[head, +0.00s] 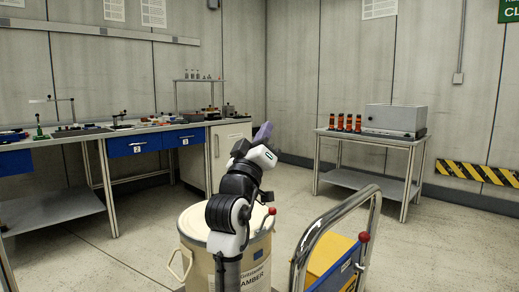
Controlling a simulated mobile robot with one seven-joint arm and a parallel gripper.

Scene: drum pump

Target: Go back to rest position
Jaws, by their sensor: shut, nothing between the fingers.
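My arm stands up in the middle of the head view, in front of the drum. My gripper (264,131), at the arm's raised end, shows as a small purple part. It is shut and empty, above the drum and apart from the things around it. The cream drum (196,222) stands on the floor behind my arm, with a label ending in "AMBER" and a handle on its left side. My arm hides part of its lid and front.
A trolley with a steel push handle (306,238) and a yellow box (323,262) stands at the lower right. A workbench with blue drawers (133,146) runs along the left wall. A table (390,139) at right bears orange bottles and a grey box (394,118). Floor is clear between.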

